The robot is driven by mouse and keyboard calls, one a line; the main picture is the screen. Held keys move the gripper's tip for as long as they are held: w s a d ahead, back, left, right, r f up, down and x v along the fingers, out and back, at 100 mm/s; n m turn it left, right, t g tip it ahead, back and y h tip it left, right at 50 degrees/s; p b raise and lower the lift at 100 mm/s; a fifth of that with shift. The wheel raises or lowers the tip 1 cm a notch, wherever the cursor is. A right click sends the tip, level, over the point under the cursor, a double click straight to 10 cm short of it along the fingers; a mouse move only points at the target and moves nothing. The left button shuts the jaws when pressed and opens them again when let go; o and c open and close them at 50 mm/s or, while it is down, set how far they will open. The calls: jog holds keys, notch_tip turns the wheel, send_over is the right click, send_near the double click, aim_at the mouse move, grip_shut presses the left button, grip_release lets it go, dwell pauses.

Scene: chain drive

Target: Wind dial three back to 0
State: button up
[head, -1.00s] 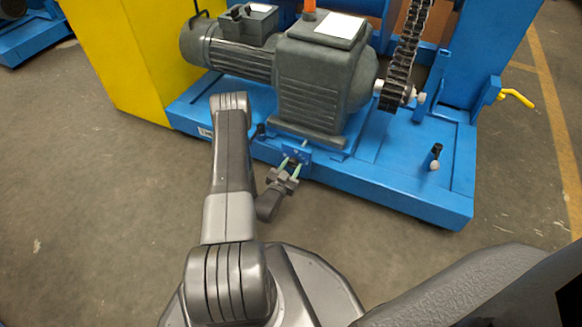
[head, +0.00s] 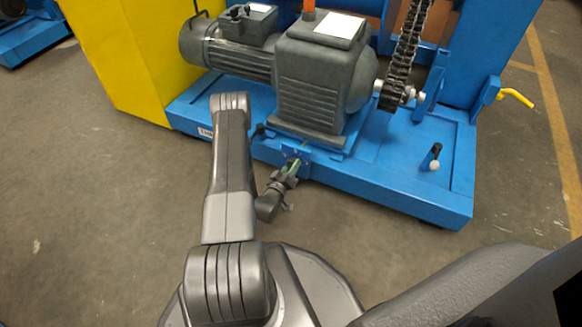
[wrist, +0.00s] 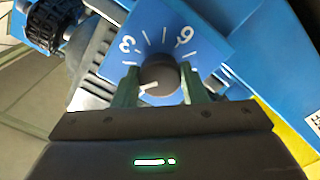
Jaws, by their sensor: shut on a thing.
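The dial is a dark round knob (wrist: 160,76) on a blue plate (wrist: 205,50) with white ticks and numerals. A 3 shows at its upper left and a 6 or 9 at its upper right in the wrist view. The knob's short white pointer line points to the lower left there; the mark it faces is hidden by my gripper. My gripper (wrist: 160,82) has its green fingers on both sides of the knob, shut on it. In the head view my gripper (head: 291,168) is at the front edge of the blue base, and the knob is hidden.
A grey motor and gearbox (head: 320,80) stands on the blue base (head: 390,188) behind the dial. A chain (head: 406,50) runs up at its right. A yellow cabinet (head: 125,60) is at left. The front floor is clear.

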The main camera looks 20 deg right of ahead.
jog(key=n, duration=0.6)
jog(key=shift+n, duration=0.3)
dwell(0.5)
jog(key=o, duration=1)
jog(key=shift+c, duration=0.2)
